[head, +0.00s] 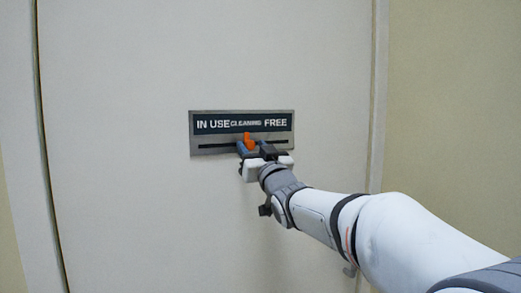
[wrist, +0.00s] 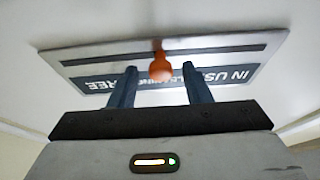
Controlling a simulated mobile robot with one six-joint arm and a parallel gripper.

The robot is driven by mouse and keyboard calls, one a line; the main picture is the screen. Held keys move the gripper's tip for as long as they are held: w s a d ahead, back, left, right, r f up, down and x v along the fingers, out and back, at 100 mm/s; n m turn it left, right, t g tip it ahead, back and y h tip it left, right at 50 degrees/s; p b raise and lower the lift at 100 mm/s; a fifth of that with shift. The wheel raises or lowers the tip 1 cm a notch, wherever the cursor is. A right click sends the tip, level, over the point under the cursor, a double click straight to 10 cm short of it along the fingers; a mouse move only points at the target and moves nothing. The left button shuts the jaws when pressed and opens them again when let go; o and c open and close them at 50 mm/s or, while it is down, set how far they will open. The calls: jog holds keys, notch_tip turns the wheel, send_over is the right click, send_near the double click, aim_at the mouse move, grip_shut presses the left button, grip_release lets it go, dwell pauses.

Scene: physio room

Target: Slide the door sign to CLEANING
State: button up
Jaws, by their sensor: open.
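The door sign (head: 283,145) is a metal plate on the white door, with a dark strip reading IN USE, CLEANING, FREE from left to right. A dark slot runs under the words. The orange slider knob (head: 248,138) sits in the slot below the word CLEANING. My gripper (head: 250,149) is at the knob from below. In the wrist view the sign (wrist: 75,69) appears upside down. There the knob (wrist: 160,68) lies between the two open fingers of my gripper (wrist: 159,72), with a gap on each side. The fingers partly cover the words.
The flat door (head: 120,150) is bare around the sign. A door frame (head: 377,100) and a beige wall (head: 455,110) stand to the right.

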jog(key=b+v, duration=0.2)
jog(key=v, duration=0.5)
jog(key=shift+s, duration=0.4)
jog(key=shift+d+f, duration=0.1)
jog(key=shift+f, duration=0.1)
jog(key=s+d+f+m+g+h+p, duration=0.15)
jog(key=s+d+f+g+h, duration=0.35)
jog(key=f, duration=0.6)
jog(key=s+d+f+m+g+h+p, duration=0.1)
jog(key=s+d+f+m+g+h, duration=0.2)
jog(key=d+f, duration=0.5)
jog(key=s+d+f+g+h, duration=0.1)
jog(key=s+f+g, duration=0.8)
jog(key=s+f, duration=0.6)
jog(key=s, duration=0.4)
jog(key=shift+d+g+h+p, duration=0.25)
jog(key=shift+g+h+p, duration=0.05)
jog(key=shift+g+p, duration=0.1)
